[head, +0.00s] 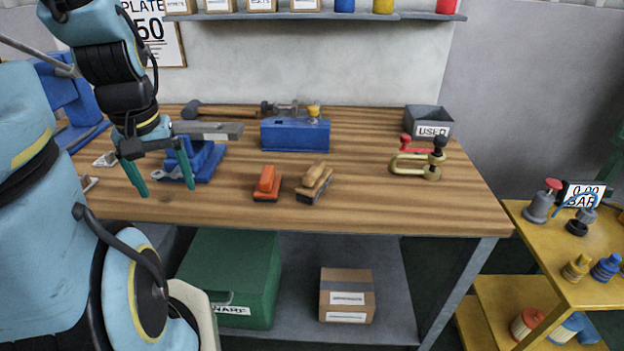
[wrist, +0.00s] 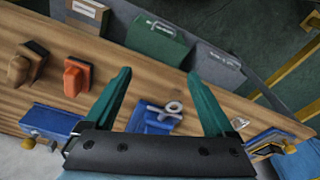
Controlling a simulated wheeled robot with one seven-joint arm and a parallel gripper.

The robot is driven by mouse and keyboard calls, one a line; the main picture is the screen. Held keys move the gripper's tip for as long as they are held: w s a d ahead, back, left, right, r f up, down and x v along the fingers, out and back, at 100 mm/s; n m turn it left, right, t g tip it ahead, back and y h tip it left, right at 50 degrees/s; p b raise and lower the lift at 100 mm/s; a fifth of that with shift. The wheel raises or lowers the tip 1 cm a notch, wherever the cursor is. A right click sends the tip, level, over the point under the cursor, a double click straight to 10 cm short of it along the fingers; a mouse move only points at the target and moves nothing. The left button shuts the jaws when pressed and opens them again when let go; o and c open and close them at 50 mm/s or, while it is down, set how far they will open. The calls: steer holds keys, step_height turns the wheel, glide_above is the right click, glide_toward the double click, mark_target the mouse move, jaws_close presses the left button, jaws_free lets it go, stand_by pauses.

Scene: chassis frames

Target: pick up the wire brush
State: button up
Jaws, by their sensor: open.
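The wire brush (head: 315,183), as I take it, has a tan wooden handle on a dark base. It lies on the workbench (head: 370,205) near the front middle, and in the wrist view it shows at the left edge (wrist: 26,64). An orange-handled block (head: 267,183) with a dark underside lies just left of it, and shows in the wrist view too (wrist: 77,76). My gripper (head: 167,190) is open and empty over the bench's left part, well left of the brush. Both fingers show in the wrist view (wrist: 160,75).
A blue vise (head: 207,163) with a silver tool beside it is close to my gripper. A blue box-like fixture (head: 295,135) stands behind the brush. A clamp (head: 410,164) and a grey bin (head: 428,119) stand at right. Bench front between brush and clamp is clear.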

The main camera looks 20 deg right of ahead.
steer(key=shift+o, duration=0.5)
steer(key=m+g, duration=0.2)
steer(key=m, duration=0.6)
glide_above(316, 169)
steer(key=shift+w+a+f+p, duration=0.15)
steer(key=shift+a+f+p, duration=0.05)
steer(key=shift+p, duration=0.1)
steer(key=shift+d+f, duration=0.15)
steer(key=shift+f, duration=0.1)
step_height(316, 169, down, 4)
steer(key=shift+f+p, duration=0.25)
steer(key=shift+p, duration=0.3)
steer(key=shift+w+f+p, duration=0.2)
steer(key=shift+f+p, duration=0.85)
steer(key=shift+f, duration=1.8)
